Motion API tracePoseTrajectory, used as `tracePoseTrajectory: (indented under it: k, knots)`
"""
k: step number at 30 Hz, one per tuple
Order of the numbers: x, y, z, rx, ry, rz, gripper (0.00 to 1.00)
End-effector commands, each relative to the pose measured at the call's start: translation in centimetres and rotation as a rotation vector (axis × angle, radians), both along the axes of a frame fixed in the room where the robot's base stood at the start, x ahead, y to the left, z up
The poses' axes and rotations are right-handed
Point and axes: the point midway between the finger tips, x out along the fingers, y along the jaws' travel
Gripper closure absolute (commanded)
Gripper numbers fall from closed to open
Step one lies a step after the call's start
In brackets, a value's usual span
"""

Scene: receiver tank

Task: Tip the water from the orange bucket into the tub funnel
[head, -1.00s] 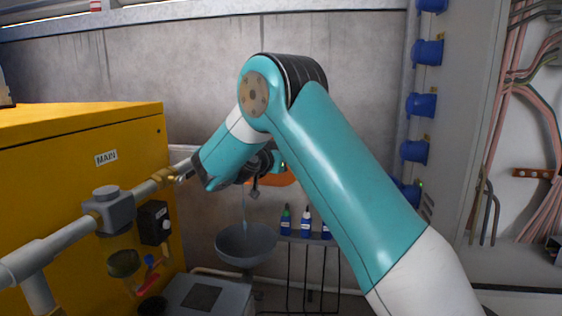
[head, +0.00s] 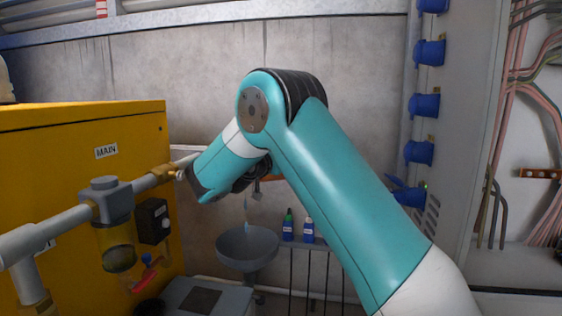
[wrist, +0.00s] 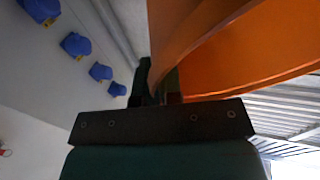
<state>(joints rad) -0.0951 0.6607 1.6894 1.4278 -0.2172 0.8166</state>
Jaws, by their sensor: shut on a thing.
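The orange bucket (wrist: 235,45) fills the upper right of the wrist view, tilted, with its curved wall close to the camera. In the head view only a thin orange strip (head: 274,178) shows behind my arm. My gripper (wrist: 155,85) is shut on the bucket at its edge; the exact contact is partly hidden. A thin pale stream of water (head: 246,212) hangs below the gripper and bucket, above the grey funnel (head: 247,262). The funnel is a wide bowl standing by the grey tub (head: 232,298). The bucket's inside and remaining water are hidden.
A yellow cabinet (head: 60,150) with grey pipes and a valve stands at the left. Small bottles (head: 288,228) stand on a rack right of the funnel. Blue connectors (head: 424,105) line the cabinet at the right. A concrete wall is behind.

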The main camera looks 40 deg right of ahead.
Motion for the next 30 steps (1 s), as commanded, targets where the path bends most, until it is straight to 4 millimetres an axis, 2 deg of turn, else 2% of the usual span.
tracePoseTrajectory:
  k: [30]
  knots:
    - [0.26, 0.50, -0.08, -0.059, -0.019, 0.005, 1.00]
